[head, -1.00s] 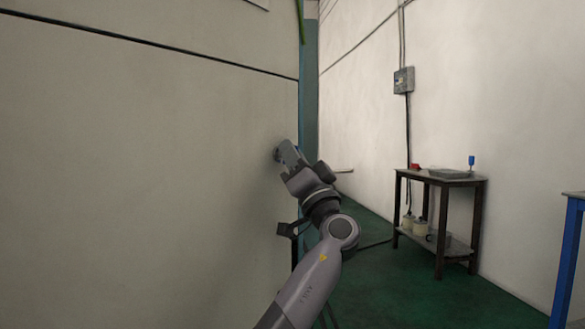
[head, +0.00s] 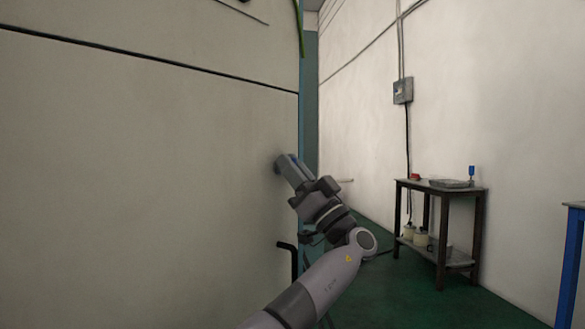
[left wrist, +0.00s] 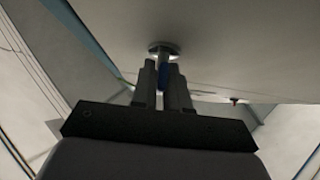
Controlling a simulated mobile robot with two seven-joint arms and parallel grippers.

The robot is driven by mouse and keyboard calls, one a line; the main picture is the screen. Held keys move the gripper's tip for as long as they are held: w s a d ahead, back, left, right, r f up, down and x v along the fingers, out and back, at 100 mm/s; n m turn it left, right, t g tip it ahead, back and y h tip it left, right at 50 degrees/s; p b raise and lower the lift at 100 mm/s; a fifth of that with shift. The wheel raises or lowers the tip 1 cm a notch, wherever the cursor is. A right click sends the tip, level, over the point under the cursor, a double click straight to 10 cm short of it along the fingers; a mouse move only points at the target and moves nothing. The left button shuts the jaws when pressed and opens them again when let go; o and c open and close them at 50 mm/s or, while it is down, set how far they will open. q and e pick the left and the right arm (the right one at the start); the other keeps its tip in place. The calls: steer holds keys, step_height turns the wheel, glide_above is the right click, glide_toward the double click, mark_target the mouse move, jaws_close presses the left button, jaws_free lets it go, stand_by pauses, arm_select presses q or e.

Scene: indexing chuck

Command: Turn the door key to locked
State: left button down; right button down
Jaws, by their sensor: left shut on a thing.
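The door (head: 150,170) is a large pale panel filling the left of the head view. My left gripper (head: 284,164) is up against it near its right edge and hides the key there. In the left wrist view a round metal lock plate (left wrist: 163,47) sits on the door, with the key (left wrist: 164,76), partly blue, standing out from it. My left gripper (left wrist: 164,80) has its two fingers shut on the key, one on each side. Whether the key stands at locked cannot be read. My right gripper is not in view.
A black handle (head: 290,250) shows on the door below the gripper, beside my arm. A dark side table (head: 440,187) with a tray stands at the right wall, with pots on its lower shelf. A blue frame (head: 570,260) stands at the far right. Green floor between is clear.

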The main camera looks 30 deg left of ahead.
arm_select(q)
steer(key=shift+a, duration=0.1)
stand_by(0.3)
steer(key=c, duration=1.2)
jaws_free()
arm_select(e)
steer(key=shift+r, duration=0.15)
arm_select(q)
steer(key=shift+d+f, duration=0.25)
steer(key=shift+d, duration=0.05)
steer(key=p+v, duration=0.1)
steer(key=v, duration=0.5)
steer(key=shift+d+f, duration=0.1)
steer(key=shift+f, duration=0.05)
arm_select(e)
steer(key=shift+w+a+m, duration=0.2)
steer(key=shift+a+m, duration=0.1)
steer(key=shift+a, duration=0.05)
